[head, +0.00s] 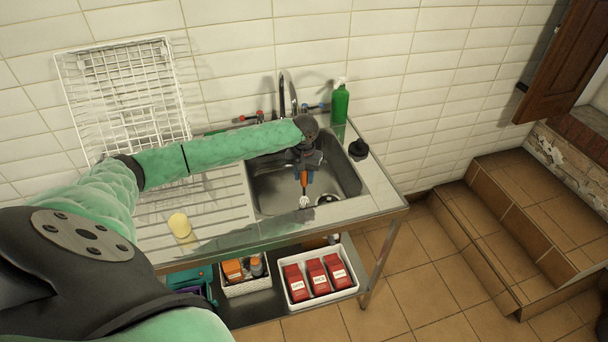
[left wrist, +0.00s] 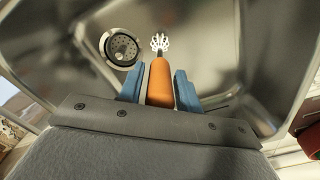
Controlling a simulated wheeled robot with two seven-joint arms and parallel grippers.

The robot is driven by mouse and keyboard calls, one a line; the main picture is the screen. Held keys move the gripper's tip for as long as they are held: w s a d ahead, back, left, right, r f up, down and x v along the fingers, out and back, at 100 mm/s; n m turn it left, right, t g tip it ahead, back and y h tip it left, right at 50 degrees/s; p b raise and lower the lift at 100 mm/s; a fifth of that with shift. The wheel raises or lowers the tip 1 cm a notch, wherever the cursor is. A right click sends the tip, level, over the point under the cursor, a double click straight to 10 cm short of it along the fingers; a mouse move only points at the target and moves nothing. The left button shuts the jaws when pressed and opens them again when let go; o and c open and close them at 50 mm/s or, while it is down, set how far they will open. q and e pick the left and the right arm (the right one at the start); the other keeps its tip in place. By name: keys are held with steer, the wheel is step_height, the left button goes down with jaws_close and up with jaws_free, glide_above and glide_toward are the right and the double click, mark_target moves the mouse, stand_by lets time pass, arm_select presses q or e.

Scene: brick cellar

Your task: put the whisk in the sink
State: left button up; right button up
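The whisk has an orange handle (head: 304,179) and a pale wire head (head: 304,201). In the left wrist view its handle (left wrist: 160,84) lies between the blue fingers of my left gripper (left wrist: 160,88), which look closed against its sides. The wire head (left wrist: 159,43) points away from the gripper. In the head view my left gripper (head: 304,172) is over the steel sink (head: 267,193), with the whisk pointing down into the basin. I cannot tell whether the whisk touches the sink floor. My right gripper is not in view.
The tap (head: 284,92) and a green bottle (head: 340,103) stand behind the basin. A dark stopper-like object (head: 358,149) is on the right rim. The drain (left wrist: 122,47) is beside the whisk head.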

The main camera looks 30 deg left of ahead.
arm_select(q)
steer(key=shift+o, duration=0.5)
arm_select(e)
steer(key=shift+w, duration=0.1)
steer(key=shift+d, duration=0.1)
arm_select(q)
steer(key=shift+r, duration=0.2)
step_height(320, 180, up, 11)
steer(key=b, duration=0.4)
steer(key=shift+f, duration=0.1)
steer(key=shift+r+b, duration=0.3)
steer(key=shift+r, duration=0.25)
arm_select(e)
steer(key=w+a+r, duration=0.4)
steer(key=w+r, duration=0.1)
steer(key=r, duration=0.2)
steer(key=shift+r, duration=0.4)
